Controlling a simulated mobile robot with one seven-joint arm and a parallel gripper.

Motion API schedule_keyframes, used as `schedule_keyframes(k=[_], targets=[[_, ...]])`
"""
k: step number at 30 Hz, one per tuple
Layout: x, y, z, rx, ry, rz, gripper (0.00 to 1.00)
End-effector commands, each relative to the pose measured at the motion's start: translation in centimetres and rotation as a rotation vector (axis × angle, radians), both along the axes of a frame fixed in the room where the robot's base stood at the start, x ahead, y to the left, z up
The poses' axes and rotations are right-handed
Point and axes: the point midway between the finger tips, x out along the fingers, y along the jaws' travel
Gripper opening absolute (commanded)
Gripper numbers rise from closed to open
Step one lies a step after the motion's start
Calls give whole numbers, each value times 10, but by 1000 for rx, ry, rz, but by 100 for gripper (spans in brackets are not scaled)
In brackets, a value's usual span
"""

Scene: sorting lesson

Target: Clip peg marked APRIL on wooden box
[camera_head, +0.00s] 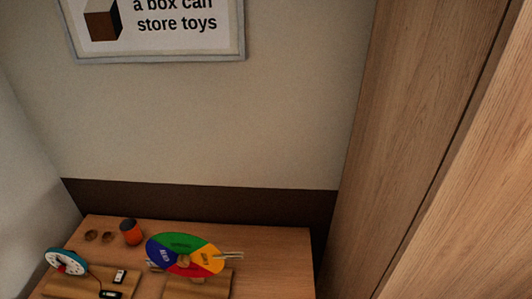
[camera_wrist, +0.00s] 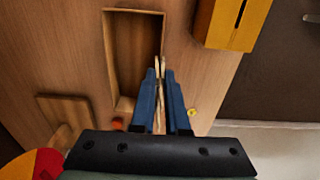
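In the wrist view my gripper (camera_wrist: 161,72) has two blue fingers close together. A pale wooden clothes peg (camera_wrist: 158,66) is held between them, its end sticking out past the fingertips. Its marking cannot be read, so I cannot tell whether it says APRIL. An open, shallow wooden box (camera_wrist: 110,62) lies just beyond and left of the fingertips. The peg's end appears over its right side; I cannot tell whether they touch. My gripper is not seen in the head view.
The head view shows a coloured wheel (camera_head: 178,244) with a pale peg (camera_head: 229,255) at its right edge, a clock-like dial (camera_head: 66,261) and an orange cup (camera_head: 131,232) on the table (camera_head: 271,262). A yellow box (camera_wrist: 212,24) is at upper right in the wrist view.

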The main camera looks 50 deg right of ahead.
Motion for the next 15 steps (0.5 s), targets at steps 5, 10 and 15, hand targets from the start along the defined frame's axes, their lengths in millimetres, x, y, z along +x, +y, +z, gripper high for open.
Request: schedule_keyframes(k=[5, 10, 15], targets=[[0, 0, 0, 0, 0, 0, 42], [0, 0, 0, 0, 0, 0, 45], [0, 0, 1, 0, 0, 0, 45]])
